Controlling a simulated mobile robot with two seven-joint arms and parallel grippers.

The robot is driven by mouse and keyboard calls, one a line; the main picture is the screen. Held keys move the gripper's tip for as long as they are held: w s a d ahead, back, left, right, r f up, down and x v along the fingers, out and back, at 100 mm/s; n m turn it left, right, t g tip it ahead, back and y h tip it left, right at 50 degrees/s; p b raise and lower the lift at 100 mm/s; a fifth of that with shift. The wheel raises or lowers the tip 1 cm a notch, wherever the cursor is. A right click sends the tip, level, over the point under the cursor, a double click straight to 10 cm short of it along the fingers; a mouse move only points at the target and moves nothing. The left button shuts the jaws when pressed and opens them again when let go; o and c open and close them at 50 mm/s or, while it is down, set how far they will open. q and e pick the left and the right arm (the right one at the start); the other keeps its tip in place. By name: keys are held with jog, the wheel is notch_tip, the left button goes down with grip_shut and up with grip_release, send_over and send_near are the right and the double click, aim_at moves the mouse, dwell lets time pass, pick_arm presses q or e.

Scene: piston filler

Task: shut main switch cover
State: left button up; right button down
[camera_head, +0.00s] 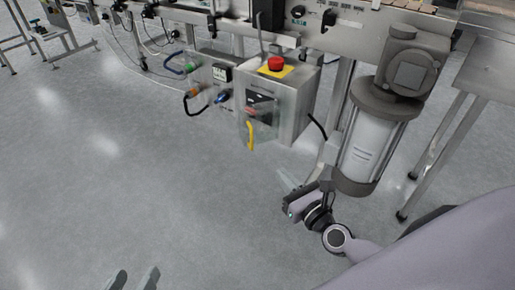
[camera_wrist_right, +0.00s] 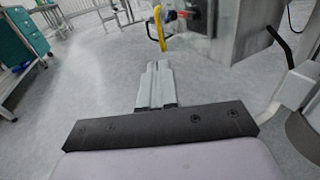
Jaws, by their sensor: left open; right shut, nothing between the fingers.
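The clear main switch cover (camera_head: 263,134) is on the front of the steel control box (camera_head: 294,120), with a yellow handle (camera_head: 251,136) at its lower front. It seems to stand off the box face, but how far it is open is hard to tell. A dark switch panel with red on it (camera_head: 256,104) shows behind it. My right gripper (camera_head: 284,180) is shut and empty, below and right of the handle, apart from it. In the right wrist view the yellow handle (camera_wrist_right: 161,30) is ahead of the shut fingers (camera_wrist_right: 157,66). My left gripper (camera_head: 136,279) is open and empty at the bottom edge.
A red emergency stop button (camera_head: 276,63) sits on top of the box. A large cylinder with a motor (camera_head: 370,140) stands close to my right arm. Cables and connectors (camera_head: 197,95) hang left of the box. The floor in front is clear.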

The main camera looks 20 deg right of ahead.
jog(key=b, duration=0.1)
send_near(252, 141)
jog(key=w, duration=0.5)
jog(key=shift+w+a+f, duration=0.15)
jog(key=shift+w+a, duration=0.05)
jog(key=shift+a, duration=0.05)
pick_arm(q)
jog(key=shift+w+d+h, duration=0.15)
jog(key=shift+d+h, duration=0.25)
jog(key=shift+d, duration=0.1)
pick_arm(e)
jog(key=shift+w, duration=0.7)
pick_arm(q)
jog(key=shift+a, duration=0.2)
pick_arm(e)
jog(key=shift+w+a, duration=0.1)
jog(key=shift+w, duration=0.05)
